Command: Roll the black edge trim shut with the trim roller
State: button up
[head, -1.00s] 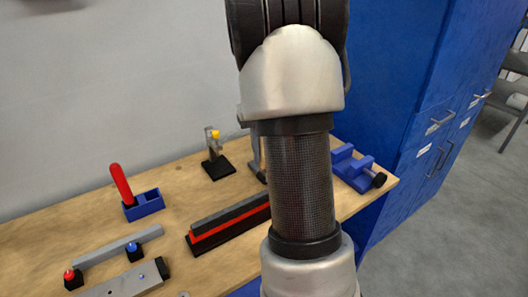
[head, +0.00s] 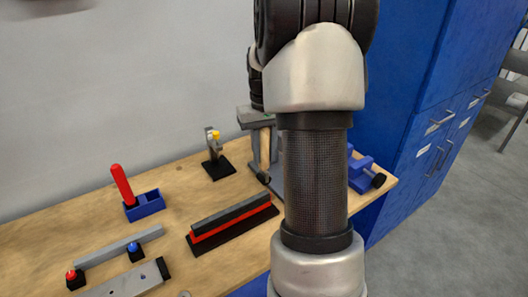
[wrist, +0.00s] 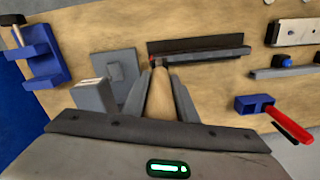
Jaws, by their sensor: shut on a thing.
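The black edge trim (head: 232,213) lies on the bench as a long dark strip with a red band along its side. It also shows in the wrist view (wrist: 205,54). My gripper (head: 264,155) is above the bench, behind and right of the trim's right end. In the wrist view its fingers (wrist: 160,95) are shut on the wooden handle of the trim roller (wrist: 161,104). In the head view the roller (head: 265,140) points down, with a dark tip. Whether the tip touches anything is unclear.
A grey plate with a square post (wrist: 92,94) stands close beside my gripper. A blue fixture (head: 364,172) is at the right bench end. A small clamp (head: 215,160), a blue holder with a red handle (head: 145,205) and grey bars (head: 122,247) lie left.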

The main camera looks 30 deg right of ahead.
aim_at(263, 167)
jog(key=shift+f+b, duration=1.45)
jog(key=shift+f, duration=0.9)
jog(key=shift+f, duration=0.2)
jog(key=shift+a, duration=0.2)
jog(key=shift+a, duration=1.35)
jog(key=shift+a, duration=0.1)
jog(key=shift+a+r+b, duration=0.1)
jog(key=shift+a+b, duration=0.2)
jog(key=shift+a, duration=0.95)
jog(key=shift+a, duration=1.35)
jog(key=shift+a, duration=0.15)
